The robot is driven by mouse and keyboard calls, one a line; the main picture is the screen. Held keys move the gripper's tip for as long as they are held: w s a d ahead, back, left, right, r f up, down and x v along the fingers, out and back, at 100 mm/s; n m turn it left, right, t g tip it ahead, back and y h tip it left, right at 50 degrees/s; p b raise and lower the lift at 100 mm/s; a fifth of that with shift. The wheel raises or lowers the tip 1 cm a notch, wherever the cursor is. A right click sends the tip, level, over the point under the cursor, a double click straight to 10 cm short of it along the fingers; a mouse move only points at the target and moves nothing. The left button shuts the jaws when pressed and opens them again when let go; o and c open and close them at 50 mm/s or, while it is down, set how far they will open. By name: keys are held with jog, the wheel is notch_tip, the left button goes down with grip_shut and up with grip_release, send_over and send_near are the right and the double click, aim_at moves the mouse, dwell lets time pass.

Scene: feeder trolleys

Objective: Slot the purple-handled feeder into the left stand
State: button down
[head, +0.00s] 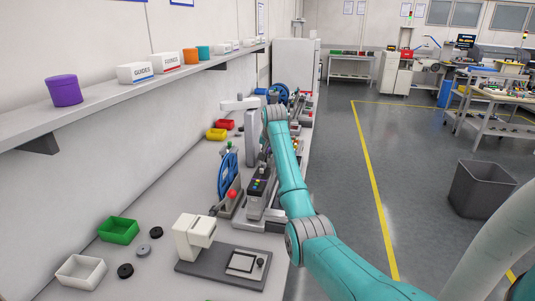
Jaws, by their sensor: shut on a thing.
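My teal arm (290,175) reaches from the lower right to a grey joint above the bench. My gripper cannot be made out; the end of the arm is hidden or blends in behind that joint. No purple handle shows, so I cannot tell where the purple-handled feeder is. A feeder with a blue reel (227,175) and a red knob (232,194) stands on the bench left of the arm. Beside it is a grey unit with small coloured buttons (258,185). Which part is the left stand cannot be told; the arm covers part of this area.
The bench holds a white device on a dark base (192,237), a green bin (119,230), a white bin (81,271), and yellow and red bins further back. A wall shelf (120,110) carries a purple tub (64,90). The floor right of the bench is clear up to a grey bin (480,188).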

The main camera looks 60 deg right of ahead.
jog(key=shift+w+d+r, duration=0.25)
jog(key=shift+d, duration=0.3)
jog(key=c, duration=1.1)
grip_release()
jog(key=shift+c, duration=0.2)
jog(key=shift+s+a+f, duration=0.1)
jog(key=shift+f, duration=0.2)
jog(key=v, duration=1.2)
jog(key=shift+r, duration=0.2)
jog(key=shift+s, duration=0.15)
